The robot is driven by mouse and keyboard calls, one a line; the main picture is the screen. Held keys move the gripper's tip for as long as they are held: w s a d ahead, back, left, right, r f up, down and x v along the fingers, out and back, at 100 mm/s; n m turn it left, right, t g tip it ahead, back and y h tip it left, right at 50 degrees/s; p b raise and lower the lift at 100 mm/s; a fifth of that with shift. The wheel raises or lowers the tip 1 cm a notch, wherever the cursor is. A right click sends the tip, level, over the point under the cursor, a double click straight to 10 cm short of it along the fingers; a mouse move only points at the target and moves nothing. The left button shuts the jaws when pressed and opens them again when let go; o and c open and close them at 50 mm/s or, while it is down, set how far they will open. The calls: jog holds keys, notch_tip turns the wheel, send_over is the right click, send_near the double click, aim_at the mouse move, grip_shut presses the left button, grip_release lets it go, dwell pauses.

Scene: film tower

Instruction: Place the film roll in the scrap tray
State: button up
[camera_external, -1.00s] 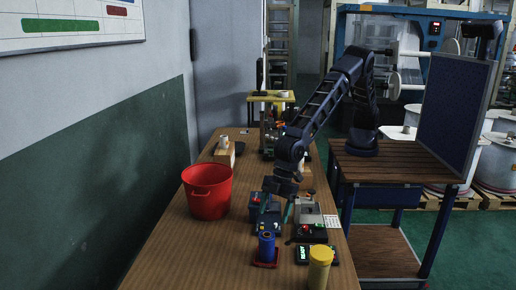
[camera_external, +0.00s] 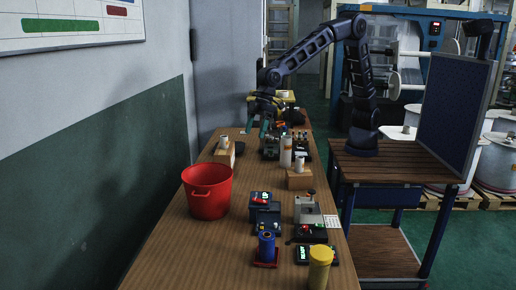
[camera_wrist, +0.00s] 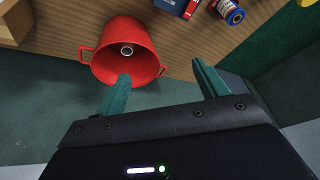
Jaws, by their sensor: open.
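A blue roll (camera_external: 267,246) stands upright in a small red tray (camera_external: 266,265) near the front of the bench. The blue roll also shows at the top right of the wrist view (camera_wrist: 230,13). A red bucket (camera_external: 208,190) stands at the left of the bench. In the wrist view, a small pale ring-shaped thing (camera_wrist: 127,49) lies inside the bucket (camera_wrist: 150,55). I cannot tell for sure which thing is the film roll or the scrap tray. My gripper (camera_external: 258,124) is open and empty, raised over the far part of the bench, well behind the bucket.
A yellow cylinder (camera_external: 320,265) stands at the front right. Small devices (camera_external: 265,217) and a grey box (camera_external: 307,209) are mid-bench. Wooden blocks with pale rolls (camera_external: 299,178) stand farther back. Bare bench top (camera_external: 205,250) lies at the front left.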

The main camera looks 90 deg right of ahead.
jog(key=s+d+r+m, duration=0.1)
jog(key=s+d+r, duration=0.25)
jog(key=d, duration=0.75)
jog(key=s+d+r+m+h, duration=0.1)
jog(key=s+d+r, duration=0.3)
jog(key=d, duration=0.6)
jog(key=s+d+r+m, duration=0.25)
jog(key=d+r, duration=0.25)
jog(key=d, duration=0.6)
jog(key=s+d+f+m+h, duration=0.1)
jog(key=s+d, duration=0.8)
jog(key=s, duration=0.3)
jog(key=s+d+f+m+t+h, duration=0.1)
jog(key=s+d+f+m, duration=0.1)
jog(key=s+d, duration=0.8)
jog(key=s, duration=0.3)
jog(key=shift+f+t+h, duration=0.2)
jog(key=shift+t+h, duration=0.1)
